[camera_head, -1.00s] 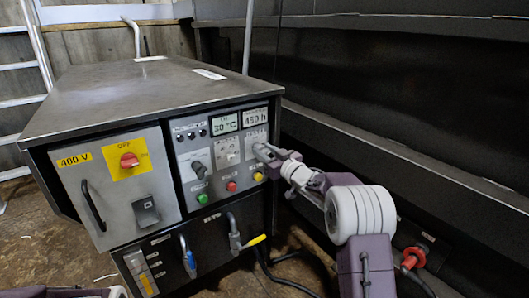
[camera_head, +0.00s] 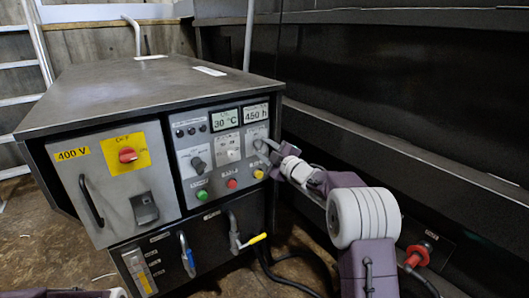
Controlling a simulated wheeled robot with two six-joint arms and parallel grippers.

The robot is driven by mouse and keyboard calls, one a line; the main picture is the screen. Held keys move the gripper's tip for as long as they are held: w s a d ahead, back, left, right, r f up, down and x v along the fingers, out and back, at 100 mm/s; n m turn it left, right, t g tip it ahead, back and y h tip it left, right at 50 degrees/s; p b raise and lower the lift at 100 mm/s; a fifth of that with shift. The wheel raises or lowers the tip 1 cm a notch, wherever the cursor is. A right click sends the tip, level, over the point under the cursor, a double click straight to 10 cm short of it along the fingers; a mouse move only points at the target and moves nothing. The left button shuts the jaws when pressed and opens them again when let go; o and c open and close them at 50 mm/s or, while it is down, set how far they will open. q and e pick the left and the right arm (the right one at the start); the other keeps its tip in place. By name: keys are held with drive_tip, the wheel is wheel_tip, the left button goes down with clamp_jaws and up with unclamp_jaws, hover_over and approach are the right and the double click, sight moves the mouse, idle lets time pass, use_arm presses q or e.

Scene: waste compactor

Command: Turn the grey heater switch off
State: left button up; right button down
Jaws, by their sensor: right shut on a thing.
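The grey control panel (camera_head: 226,172) is on the front of the dark metal cabinet. My right gripper (camera_head: 263,147) is at the panel's upper right, just below the "450 h" display (camera_head: 255,113). It is shut on the grey heater switch, which the fingers mostly hide. I cannot read the switch's position. Of my left arm, only a small part shows at the bottom left edge; its gripper is out of view.
A black knob (camera_head: 198,164), a green button (camera_head: 202,195), a red button (camera_head: 231,183) and a yellow button (camera_head: 258,174) are close by. A red main switch (camera_head: 127,156) is on the left door. Valve handles (camera_head: 235,237) are below. A dark wall stands at right.

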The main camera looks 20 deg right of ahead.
drive_tip(key=n+b, duration=0.1)
drive_tip(key=n, duration=0.1)
drive_tip(key=n+b, duration=0.1)
drive_tip(key=n, duration=0.1)
drive_tip(key=shift+f, duration=0.3)
drive_tip(key=shift+n+b, duration=0.75)
drive_tip(key=shift+n, duration=0.75)
drive_tip(key=shift+a, duration=0.1)
drive_tip(key=c, duration=0.9)
unclamp_jaws()
drive_tip(key=shift+r, duration=0.1)
